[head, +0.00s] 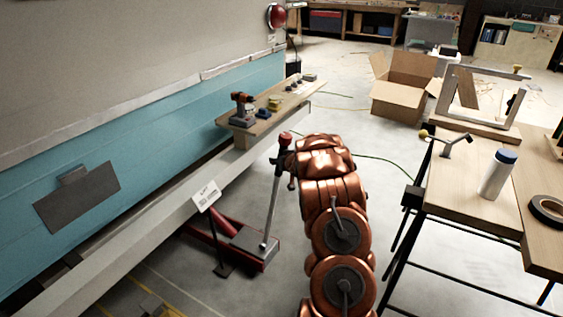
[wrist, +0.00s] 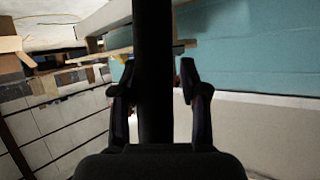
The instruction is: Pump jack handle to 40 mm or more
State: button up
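The jack (head: 256,243) is a low red and grey unit on the floor by the camper's lower edge. Its silver handle (head: 272,205) rises steeply, with a red grip (head: 285,140) on top. My gripper (head: 284,160) is at the upper handle, just below the red grip. In the wrist view, a dark upright bar (wrist: 153,70) runs between the two black fingers of my gripper (wrist: 158,82) and hides most of what lies behind it. Small red patches show beside the bar. Whether the fingers press on the handle is not clear. A small white sign (head: 206,195) stands beside the jack.
The blue and beige camper side (head: 130,133) with a pale rail is on the left. A wooden shelf (head: 262,117) holds a drill and small items. A workbench (head: 468,190) with a white bottle (head: 497,175) is on the right. A cardboard box (head: 402,87) stands behind on open floor.

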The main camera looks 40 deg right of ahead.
jog(key=shift+o, duration=0.8)
jog(key=shift+w+a+r, duration=0.1)
jog(key=shift+w+a, duration=0.25)
jog(key=shift+w, duration=0.05)
jog(key=shift+o, duration=1.2)
jog(key=shift+s, duration=0.1)
jog(key=shift+d, duration=0.15)
jog(key=shift+s+d, duration=0.15)
jog(key=shift+s, duration=0.05)
jog(key=shift+s, duration=0.1)
jog(key=shift+s, duration=0.1)
jog(key=v, duration=1.1)
jog(key=shift+s+r, duration=0.2)
jog(key=shift+s, duration=0.05)
